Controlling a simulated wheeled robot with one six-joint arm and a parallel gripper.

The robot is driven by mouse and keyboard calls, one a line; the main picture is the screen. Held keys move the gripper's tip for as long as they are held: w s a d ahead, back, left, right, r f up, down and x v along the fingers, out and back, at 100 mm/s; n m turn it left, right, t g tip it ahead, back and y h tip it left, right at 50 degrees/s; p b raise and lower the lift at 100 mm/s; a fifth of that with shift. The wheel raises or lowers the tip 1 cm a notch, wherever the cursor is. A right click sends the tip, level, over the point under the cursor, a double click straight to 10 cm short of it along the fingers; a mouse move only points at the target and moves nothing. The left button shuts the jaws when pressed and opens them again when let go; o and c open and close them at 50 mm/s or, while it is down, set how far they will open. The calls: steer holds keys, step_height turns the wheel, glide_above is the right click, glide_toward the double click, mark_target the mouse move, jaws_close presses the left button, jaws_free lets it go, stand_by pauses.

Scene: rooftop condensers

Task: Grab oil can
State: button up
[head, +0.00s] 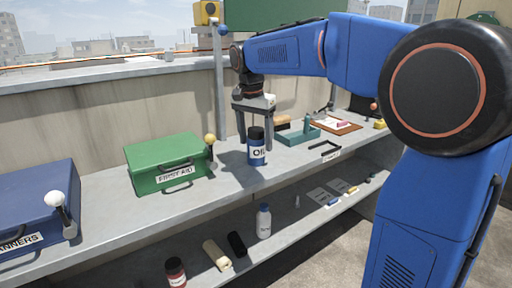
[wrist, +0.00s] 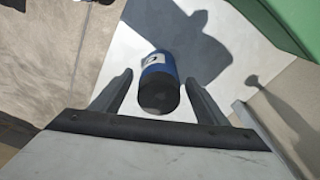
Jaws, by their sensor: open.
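The oil can (head: 257,150) is a blue cylinder with a black cap and a white label whose visible letters start with "OI". It stands upright on the grey bench top, right of the green first aid box. My gripper (head: 256,130) is open, pointing down above the can, with its fingers around the level of the cap. In the wrist view the can (wrist: 158,82) shows between and a little beyond the two fingertips of my gripper (wrist: 157,85), with a gap on both sides. I cannot tell how far the fingers reach down the can.
The green first aid box (head: 165,163) stands left of the can. A blue box (head: 38,205) is at the far left. A lower shelf holds a white bottle (head: 264,221) and other items.

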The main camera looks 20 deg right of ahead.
mark_target(257, 147)
steer(key=shift+w+d+f, duration=0.1)
steer(key=shift+d+f, duration=0.05)
steer(key=shift+f, duration=0.8)
steer(key=shift+w+d+f, duration=0.1)
steer(key=shift+f, duration=0.85)
steer(key=shift+c, duration=0.4)
steer(key=c, duration=1.3)
steer(key=shift+r, duration=0.15)
